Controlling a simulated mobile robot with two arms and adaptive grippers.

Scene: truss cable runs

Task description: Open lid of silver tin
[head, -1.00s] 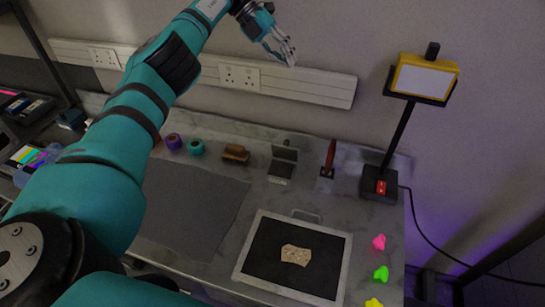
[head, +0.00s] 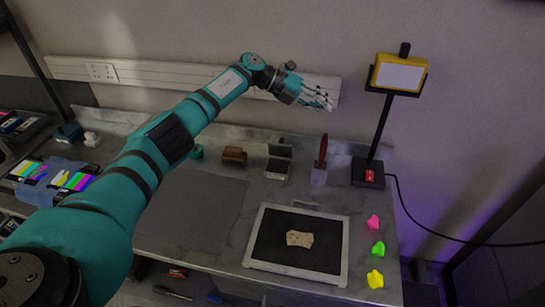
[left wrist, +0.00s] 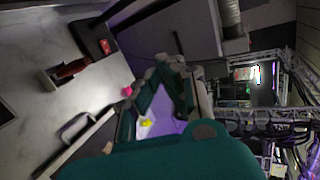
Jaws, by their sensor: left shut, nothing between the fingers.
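The silver tin (head: 276,170) looks like a small box at the back of the bench, in the head view. A dark panel (head: 280,150) stands along its back edge and looks like its lid, raised. My left gripper (head: 322,102) is shut and empty. In the picture it is above and to the right of the tin, in front of the wall rail, well apart from the tin. I cannot make out the tin in the left wrist view. My right gripper does not show.
A red-handled tool (head: 322,155) and a lamp (head: 368,172) stand right of the tin, a brown block (head: 233,155) left. A framed tray (head: 345,250) with a beige piece lies in front, with pink, green and yellow pieces beside it. The grey mat (head: 190,210) is bare.

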